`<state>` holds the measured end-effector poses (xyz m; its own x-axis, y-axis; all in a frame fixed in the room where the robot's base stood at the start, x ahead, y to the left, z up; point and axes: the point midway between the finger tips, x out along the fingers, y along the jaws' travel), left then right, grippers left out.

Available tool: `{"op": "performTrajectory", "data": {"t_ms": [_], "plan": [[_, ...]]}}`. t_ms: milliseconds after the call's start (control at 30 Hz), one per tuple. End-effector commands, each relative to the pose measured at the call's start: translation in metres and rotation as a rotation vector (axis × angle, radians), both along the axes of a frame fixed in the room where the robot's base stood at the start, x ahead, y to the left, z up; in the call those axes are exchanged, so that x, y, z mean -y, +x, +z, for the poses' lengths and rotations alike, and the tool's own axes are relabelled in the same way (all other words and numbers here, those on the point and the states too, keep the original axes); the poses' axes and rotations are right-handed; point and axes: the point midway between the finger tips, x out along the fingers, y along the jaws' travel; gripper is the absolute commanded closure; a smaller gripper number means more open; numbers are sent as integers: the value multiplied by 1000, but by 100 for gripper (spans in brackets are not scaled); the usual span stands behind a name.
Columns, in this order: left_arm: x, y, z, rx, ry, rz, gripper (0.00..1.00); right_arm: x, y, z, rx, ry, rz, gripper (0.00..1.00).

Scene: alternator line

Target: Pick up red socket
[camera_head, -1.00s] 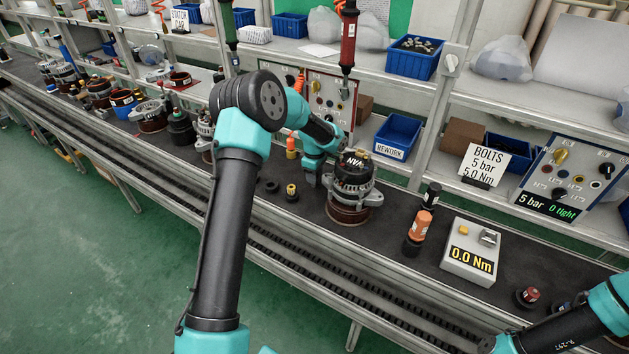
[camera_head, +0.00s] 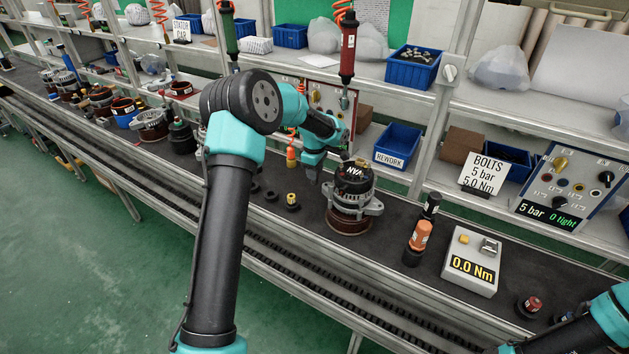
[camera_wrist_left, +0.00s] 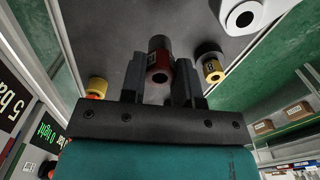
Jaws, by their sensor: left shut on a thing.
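My left gripper (camera_head: 312,174) hangs above the dark bench top, just left of the alternator (camera_head: 352,190). In the left wrist view its fingers (camera_wrist_left: 160,78) are closed on a dark socket with a red band, the red socket (camera_wrist_left: 160,60). In the head view the socket cannot be made out at the fingertips.
An orange tool (camera_head: 420,236) and a torque meter (camera_head: 473,258) stand right of the alternator. A red-topped black piece (camera_head: 529,304) is farther right. A red screwdriver (camera_head: 347,50) hangs above the gripper.

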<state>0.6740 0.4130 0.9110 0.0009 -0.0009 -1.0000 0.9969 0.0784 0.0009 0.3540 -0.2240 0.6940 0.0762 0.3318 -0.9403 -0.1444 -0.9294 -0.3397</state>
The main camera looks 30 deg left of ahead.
Motion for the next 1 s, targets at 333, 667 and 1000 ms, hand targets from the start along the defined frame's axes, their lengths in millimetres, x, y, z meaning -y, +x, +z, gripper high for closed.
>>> {"op": "performTrajectory", "data": {"t_ms": [333,667,1000], "plan": [[0,0,56,2,1,0,90,0,0,0,0,0,0,57],[-1,-27,65,-2,1,0,90,0,0,0,0,0,0,57],[-1,-89,65,-2,1,0,90,0,0,0,0,0,0,57]]}}
